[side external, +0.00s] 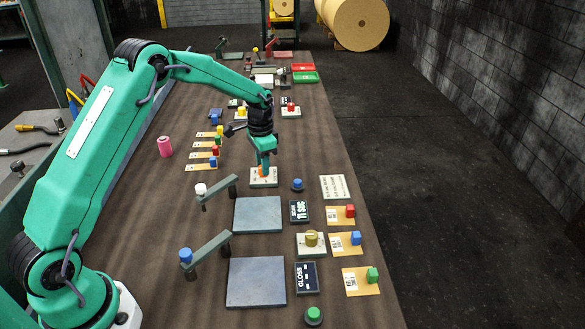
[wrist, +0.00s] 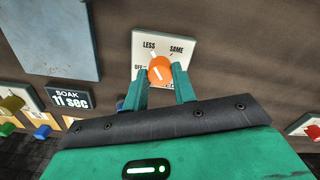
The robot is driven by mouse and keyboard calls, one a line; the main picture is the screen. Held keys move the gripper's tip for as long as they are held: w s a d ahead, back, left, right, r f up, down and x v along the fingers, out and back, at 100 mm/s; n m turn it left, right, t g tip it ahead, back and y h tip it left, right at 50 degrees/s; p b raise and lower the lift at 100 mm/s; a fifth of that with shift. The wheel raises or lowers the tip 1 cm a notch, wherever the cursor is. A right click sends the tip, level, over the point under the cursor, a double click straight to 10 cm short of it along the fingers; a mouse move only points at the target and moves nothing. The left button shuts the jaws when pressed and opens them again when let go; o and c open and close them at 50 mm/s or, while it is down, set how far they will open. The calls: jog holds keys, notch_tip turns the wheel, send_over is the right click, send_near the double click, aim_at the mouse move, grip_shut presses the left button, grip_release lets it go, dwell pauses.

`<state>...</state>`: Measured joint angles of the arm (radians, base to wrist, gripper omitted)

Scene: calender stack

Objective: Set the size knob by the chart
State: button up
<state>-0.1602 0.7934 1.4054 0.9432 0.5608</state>
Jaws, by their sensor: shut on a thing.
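The orange knob (wrist: 160,69) sits on a pale plate (wrist: 146,45) marked OFF, LESS and SAME in the wrist view; any further label is hidden. Its white line points up and slightly left, toward the LESS side. My gripper (wrist: 161,82) is shut on the knob, one finger on each side. In the side external view my gripper (side external: 263,168) points down over the plate (side external: 264,183), and a little orange shows between the fingers. A white card with printed lines (side external: 334,187), possibly the chart, lies to the right; its text is too small to read.
A blue button (side external: 297,184) and a SOAK 11 sec display (side external: 299,211) are near the plate. Grey slabs (side external: 257,215) with swing levers (side external: 215,190) lie in front. Cards with coloured blocks (side external: 341,214) line the right edge. A pink spool (side external: 165,146) stands left.

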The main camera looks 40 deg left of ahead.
jog(key=o, duration=1)
jog(key=shift+r, duration=0.1)
notch_tip(320, 180, up, 7)
jog(key=shift+r, duration=0.4)
jog(key=shift+r, duration=0.1)
